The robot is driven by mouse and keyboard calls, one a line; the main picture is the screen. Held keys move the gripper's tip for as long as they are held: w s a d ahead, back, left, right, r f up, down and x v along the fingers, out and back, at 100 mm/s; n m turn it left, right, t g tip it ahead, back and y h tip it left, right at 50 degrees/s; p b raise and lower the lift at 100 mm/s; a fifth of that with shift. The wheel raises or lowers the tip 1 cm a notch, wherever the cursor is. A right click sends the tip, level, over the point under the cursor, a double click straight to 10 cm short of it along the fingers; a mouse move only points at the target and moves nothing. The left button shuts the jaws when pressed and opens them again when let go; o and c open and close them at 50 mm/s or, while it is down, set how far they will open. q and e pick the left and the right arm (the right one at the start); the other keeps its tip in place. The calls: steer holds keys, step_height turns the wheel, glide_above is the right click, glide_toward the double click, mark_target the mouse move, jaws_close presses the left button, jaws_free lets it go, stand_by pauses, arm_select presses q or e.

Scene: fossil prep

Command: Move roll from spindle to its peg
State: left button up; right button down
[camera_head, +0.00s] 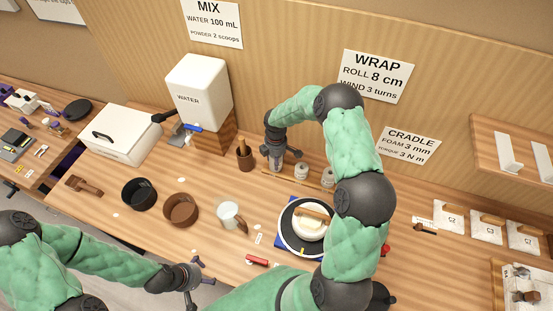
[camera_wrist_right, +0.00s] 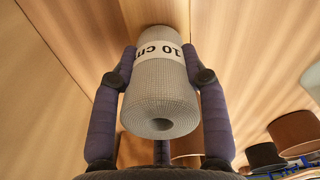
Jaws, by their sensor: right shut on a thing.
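My right gripper (camera_wrist_right: 163,80) is shut on a grey gauze roll (camera_wrist_right: 160,100), whose white band reads "10 cm" upside down in the right wrist view. A finger presses on each side, and the roll's hollow end faces the camera. Its far end is close to a wooden surface; I cannot tell if they touch. In the head view my right gripper (camera_head: 274,158) is at the left end of the wooden roll rack (camera_head: 283,178), left of two pale rolls (camera_head: 301,172) (camera_head: 327,177). Pegs and spindle are not clearly visible. My left gripper (camera_head: 194,277) is open and empty near the front edge.
A brown cup (camera_head: 245,158) with sticks stands just left of the right gripper. A round turntable (camera_head: 287,233) with a white dish is in front of the rack. Black (camera_head: 138,194) and brown (camera_head: 180,210) bowls and a clear jug (camera_head: 228,213) stand left.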

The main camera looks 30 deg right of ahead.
arm_select(q)
steer(key=shift+o, duration=0.7)
steer(key=shift+s+a+f+b, duration=0.15)
steer(key=shift+f+b, duration=0.2)
steer(key=shift+f, duration=0.2)
arm_select(e)
steer(key=shift+d+f, duration=0.15)
steer(key=c, duration=0.6)
jaws_free()
steer(key=shift+s, duration=0.1)
arm_select(q)
steer(key=r+p, duration=0.4)
steer(key=shift+a, duration=0.2)
steer(key=shift+c, duration=0.7)
arm_select(e)
steer(key=r, duration=0.7)
steer(key=shift+a, duration=0.4)
steer(key=shift+r, duration=0.15)
arm_select(q)
steer(key=shift+d, duration=0.15)
arm_select(e)
steer(key=shift+d, duration=0.15)
